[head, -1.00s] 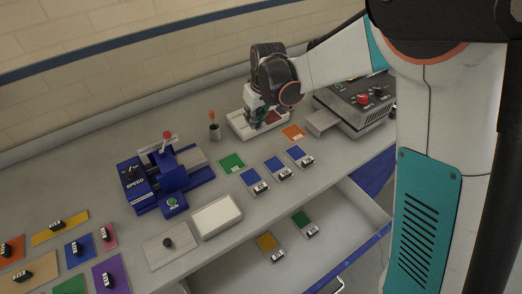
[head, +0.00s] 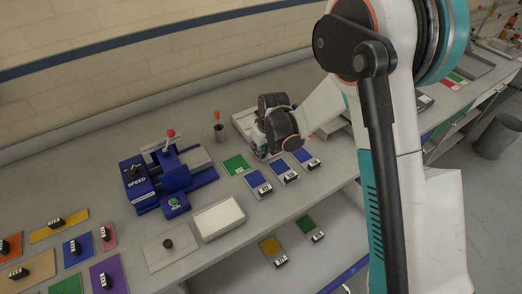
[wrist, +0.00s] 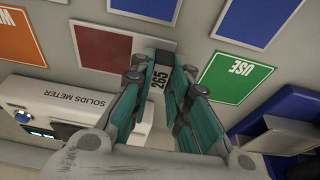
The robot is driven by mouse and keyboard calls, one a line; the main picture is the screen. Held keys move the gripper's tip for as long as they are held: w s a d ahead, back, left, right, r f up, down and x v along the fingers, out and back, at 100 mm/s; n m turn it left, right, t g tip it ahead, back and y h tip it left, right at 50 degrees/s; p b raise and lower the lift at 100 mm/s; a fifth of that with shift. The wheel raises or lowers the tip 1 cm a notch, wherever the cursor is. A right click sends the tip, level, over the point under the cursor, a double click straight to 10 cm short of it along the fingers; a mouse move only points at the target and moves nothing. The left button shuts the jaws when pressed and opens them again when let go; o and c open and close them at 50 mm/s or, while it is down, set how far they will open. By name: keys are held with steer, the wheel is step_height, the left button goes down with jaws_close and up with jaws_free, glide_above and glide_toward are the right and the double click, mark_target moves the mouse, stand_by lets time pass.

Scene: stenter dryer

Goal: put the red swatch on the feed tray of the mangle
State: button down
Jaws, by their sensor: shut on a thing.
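A dark red swatch (wrist: 105,50) with a pale border shows in the wrist view. My gripper (wrist: 160,78) appears shut on its black handle block (wrist: 157,80), labelled 265. In the head view my gripper (head: 264,150) is low over the counter beside the green swatch, its fingertips and the red swatch hidden by the wrist. A blue machine (head: 150,188) with a SPEED panel and a red-topped lever stands to the left, which looks like the mangle. A flat grey plate (head: 199,159) sits at its right side and may be the feed tray.
A white SOLIDS METER (wrist: 70,108) is close to my gripper.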

steer(key=shift+r, duration=0.1)
steer(key=c, duration=2)
jaws_free()
steer(key=shift+f, duration=0.2)
steer(key=o, duration=0.5)
steer(key=shift+c, duration=0.2)
steer(key=shift+r, duration=0.1)
